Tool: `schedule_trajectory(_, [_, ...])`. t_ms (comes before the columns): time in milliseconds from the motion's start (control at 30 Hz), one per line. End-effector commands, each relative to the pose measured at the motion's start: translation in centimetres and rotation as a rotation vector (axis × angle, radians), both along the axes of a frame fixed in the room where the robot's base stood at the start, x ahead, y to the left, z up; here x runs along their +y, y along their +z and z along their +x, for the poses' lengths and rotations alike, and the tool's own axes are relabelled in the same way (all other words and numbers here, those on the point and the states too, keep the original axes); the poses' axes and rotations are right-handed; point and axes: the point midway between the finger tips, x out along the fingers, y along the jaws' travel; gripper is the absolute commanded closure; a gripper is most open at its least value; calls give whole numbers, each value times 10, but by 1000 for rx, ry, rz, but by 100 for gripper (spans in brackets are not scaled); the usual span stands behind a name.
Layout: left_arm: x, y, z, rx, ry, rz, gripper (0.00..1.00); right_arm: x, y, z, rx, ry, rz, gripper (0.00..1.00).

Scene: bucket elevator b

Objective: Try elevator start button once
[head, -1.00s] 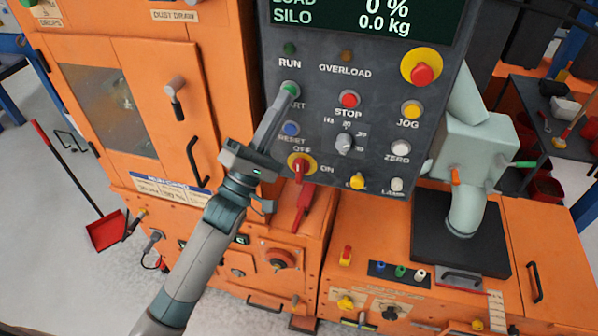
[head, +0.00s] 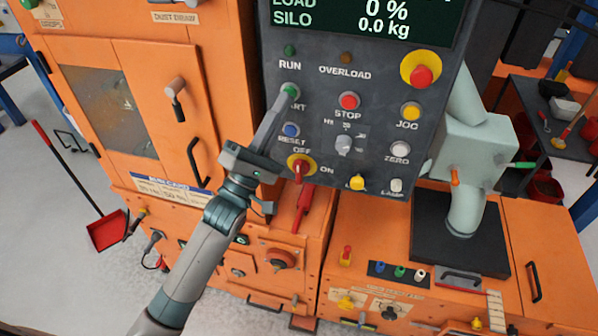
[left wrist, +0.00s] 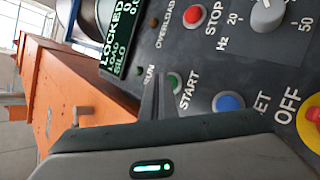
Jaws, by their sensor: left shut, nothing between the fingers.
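The green start button (head: 290,90) is on the dark control panel (head: 318,165), above the partly covered START label. My left gripper (head: 285,97) is shut and empty, its fingertips at the lower edge of the button in the head view. In the left wrist view the fingers (left wrist: 153,95) point at the panel just left of the green button (left wrist: 174,82). I cannot tell whether they touch or press it. The RUN lamp (head: 290,50) looks dark green. The display (head: 360,18) reads load 0 % and silo 0.0 kg; the left wrist view shows LOCKED on it. My right gripper is not in view.
Close by are the blue reset button (head: 291,129), red stop button (head: 349,100), grey knob (head: 343,146) and red-and-yellow OFF/ON switch (head: 300,166). A red-and-yellow emergency button (head: 421,72) is at upper right. Orange cabinets (head: 120,80) stand left and below.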

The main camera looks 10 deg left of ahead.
Motion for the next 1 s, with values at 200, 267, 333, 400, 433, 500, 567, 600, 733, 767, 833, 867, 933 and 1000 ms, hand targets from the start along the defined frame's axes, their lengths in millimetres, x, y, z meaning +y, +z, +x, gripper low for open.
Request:
schedule_trajectory(200, [0, 0, 0, 0, 0, 0, 100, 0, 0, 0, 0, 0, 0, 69])
schedule_trajectory(267, [0, 0, 0, 0, 0, 0, 100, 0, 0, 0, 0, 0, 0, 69])
schedule_trajectory(333, [0, 0, -2, 0, 0, 0, 100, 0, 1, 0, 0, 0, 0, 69])
schedule_trajectory(400, [0, 0, -4, 0, -1, 0, 100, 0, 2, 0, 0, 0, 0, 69])
schedule_trajectory(433, [0, 0, -6, 0, -1, 0, 100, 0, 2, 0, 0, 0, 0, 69])
schedule_trajectory(500, [0, 1, -11, 0, -1, 0, 100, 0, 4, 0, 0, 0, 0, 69])
schedule_trajectory(567, [0, 0, -15, 0, -1, -1, 100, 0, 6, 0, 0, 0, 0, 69])
schedule_trajectory(600, [0, 0, -19, 1, -1, -1, 100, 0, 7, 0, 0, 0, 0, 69])
schedule_trajectory(733, [1, 1, -30, 0, -1, -1, 100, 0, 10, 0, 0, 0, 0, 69])
schedule_trajectory(767, [1, 1, -32, 0, -1, -1, 100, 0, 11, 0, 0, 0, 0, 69])
schedule_trajectory(833, [1, 1, -38, 0, -1, 0, 100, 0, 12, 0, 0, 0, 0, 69])
schedule_trajectory(867, [1, 0, -40, 0, -1, -1, 100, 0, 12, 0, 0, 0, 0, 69])
schedule_trajectory(933, [1, 0, -46, 1, 0, 1, 100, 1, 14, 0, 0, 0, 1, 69])
schedule_trajectory(1000, [2, 0, -51, 1, -1, 0, 100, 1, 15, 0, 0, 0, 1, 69])
